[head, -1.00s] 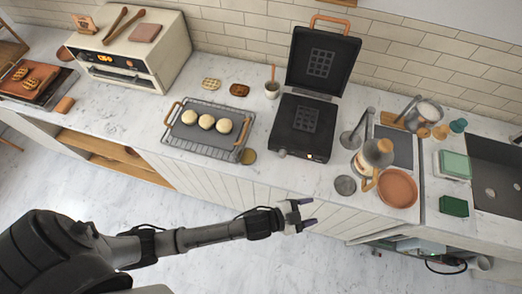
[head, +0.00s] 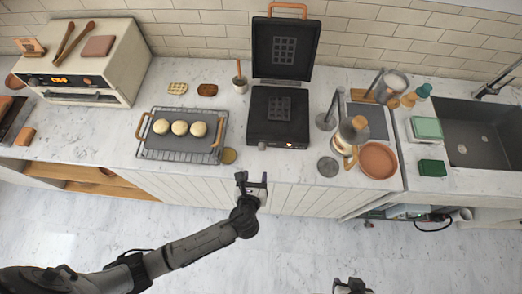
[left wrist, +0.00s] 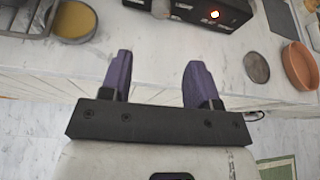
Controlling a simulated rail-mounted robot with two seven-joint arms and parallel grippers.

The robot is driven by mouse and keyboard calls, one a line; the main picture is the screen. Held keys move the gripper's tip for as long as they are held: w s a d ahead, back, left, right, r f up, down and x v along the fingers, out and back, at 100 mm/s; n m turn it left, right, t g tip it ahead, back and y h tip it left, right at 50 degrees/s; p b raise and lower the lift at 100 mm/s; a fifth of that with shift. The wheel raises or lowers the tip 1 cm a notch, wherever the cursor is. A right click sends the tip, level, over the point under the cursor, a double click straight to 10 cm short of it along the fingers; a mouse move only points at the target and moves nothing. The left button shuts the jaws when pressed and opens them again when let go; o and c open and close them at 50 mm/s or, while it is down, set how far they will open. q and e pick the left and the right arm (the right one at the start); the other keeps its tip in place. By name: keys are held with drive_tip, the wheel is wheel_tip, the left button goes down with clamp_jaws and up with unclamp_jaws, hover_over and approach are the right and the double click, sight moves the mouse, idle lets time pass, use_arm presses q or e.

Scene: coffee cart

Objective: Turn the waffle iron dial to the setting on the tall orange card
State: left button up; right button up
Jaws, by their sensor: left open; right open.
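The black waffle iron (head: 278,117) stands on the counter with its lid raised. My right gripper (head: 350,286) is at the bottom edge.
Left of the iron is a rack tray (head: 155,154) with dough balls. To the right are a tamper-like stand (head: 326,121), a grey disc (head: 327,167), a glass pot (head: 350,140) and a terracotta dish (head: 378,161). The counter strip before the iron is clear.

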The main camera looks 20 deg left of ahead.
sight(262, 149)
use_arm(q)
drive_tip(key=b+x, duration=0.1)
drive_tip(key=x, duration=1.2)
drive_tip(key=shift+d, duration=0.1)
drive_tip(key=c, duration=0.9)
drive_tip(key=shift+r+p, duration=0.2)
drive_tip(key=shift+p, duration=0.5)
drive_tip(key=m+y+p, duration=0.1)
drive_tip(key=p, duration=0.1)
drive_tip(key=shift+r+m+p, duration=0.1)
drive_tip(key=shift+m+p, duration=0.2)
drive_tip(key=shift+p, duration=0.05)
drive_tip(key=shift+w+d+m+g+y+p, duration=0.1)
drive_tip(key=shift+m+g+y+p, duration=0.3)
drive_tip(key=shift+m+p, duration=0.45)
drive_tip(key=shift+f+m+y+p, duration=0.25)
drive_tip(key=shift+m+y+p, duration=0.3)
drive_tip(key=shift+y+p, duration=0.2)
